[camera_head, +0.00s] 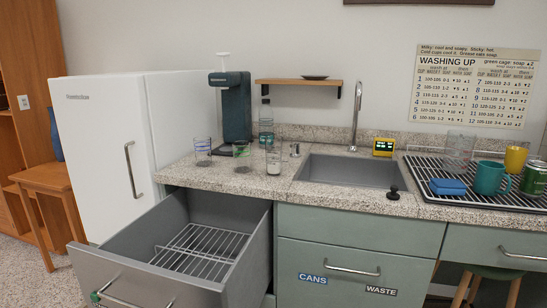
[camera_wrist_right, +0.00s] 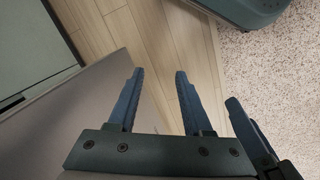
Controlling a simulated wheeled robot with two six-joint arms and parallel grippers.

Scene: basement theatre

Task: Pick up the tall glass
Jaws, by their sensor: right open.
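Several glasses stand on the left part of the counter in the head view. One tall clear glass (camera_head: 273,158) stands near the front edge, with something whitish in its bottom. Left of it are a glass with a green band (camera_head: 241,151) and a glass with a dark blue rim (camera_head: 203,152). Another tall clear glass (camera_head: 459,150) stands on the rack at the right. My right gripper (camera_wrist_right: 158,73) is open and empty in the wrist view, away from the glasses. A third finger-like part (camera_wrist_right: 240,120) shows beside it; I cannot tell whose.
A steel drawer (camera_head: 160,225) stands pulled out below the glasses, holding a wire rack. A coffee machine (camera_head: 236,108) is behind them, a white fridge (camera_head: 105,140) left. The sink (camera_head: 350,170) lies right, then a drying rack (camera_head: 500,205) with a teal mug (camera_head: 489,178) and blue sponge (camera_head: 447,187).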

